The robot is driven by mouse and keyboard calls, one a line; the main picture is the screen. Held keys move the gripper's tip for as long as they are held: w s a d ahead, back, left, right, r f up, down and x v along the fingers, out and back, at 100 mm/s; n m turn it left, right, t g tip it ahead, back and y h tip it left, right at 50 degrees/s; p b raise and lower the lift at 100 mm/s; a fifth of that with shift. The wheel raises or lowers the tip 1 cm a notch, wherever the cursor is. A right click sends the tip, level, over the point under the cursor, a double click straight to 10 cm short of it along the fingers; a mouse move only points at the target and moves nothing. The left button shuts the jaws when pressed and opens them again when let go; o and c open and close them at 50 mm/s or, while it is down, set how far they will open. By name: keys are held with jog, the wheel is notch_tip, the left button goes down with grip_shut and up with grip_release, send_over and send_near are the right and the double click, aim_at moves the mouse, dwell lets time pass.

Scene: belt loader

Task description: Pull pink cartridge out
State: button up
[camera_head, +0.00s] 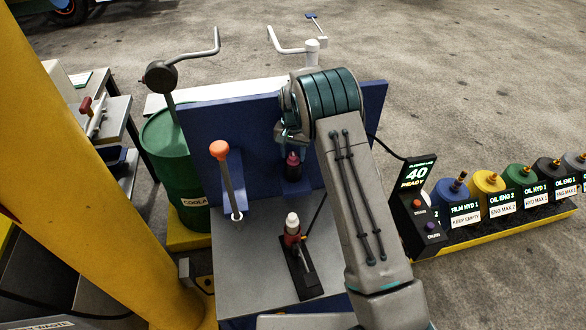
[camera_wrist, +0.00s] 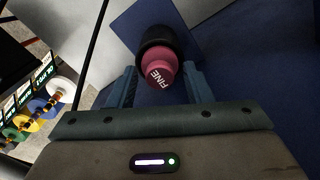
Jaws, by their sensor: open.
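The pink cartridge (camera_head: 292,160) sits in a dark round holder (camera_head: 293,174) on the blue upright panel (camera_head: 250,130). In the wrist view the cartridge (camera_wrist: 162,75) shows its pink end with white lettering, seated in the black holder ring (camera_wrist: 152,38). My gripper (camera_wrist: 160,87) is open, with one finger to each side of the cartridge's end. I cannot tell whether either finger touches it. In the head view my wrist is above and beside the cartridge, and the fingers are mostly hidden by it.
An orange-knobbed lever (camera_head: 219,150) stands left of the cartridge. A green drum (camera_head: 170,150) is at left. A display box (camera_head: 416,200) reading "40 READY" and a row of coloured containers (camera_head: 490,190) stand at right.

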jog(key=shift+c, duration=0.3)
grip_shut()
jog(key=shift+r+p, duration=0.3)
jog(key=shift+r, duration=0.45)
dwell(0.3)
notch_tip(320, 180, up, 8)
jog(key=p, duration=0.4)
dwell(1.0)
jog(key=shift+f, duration=0.1)
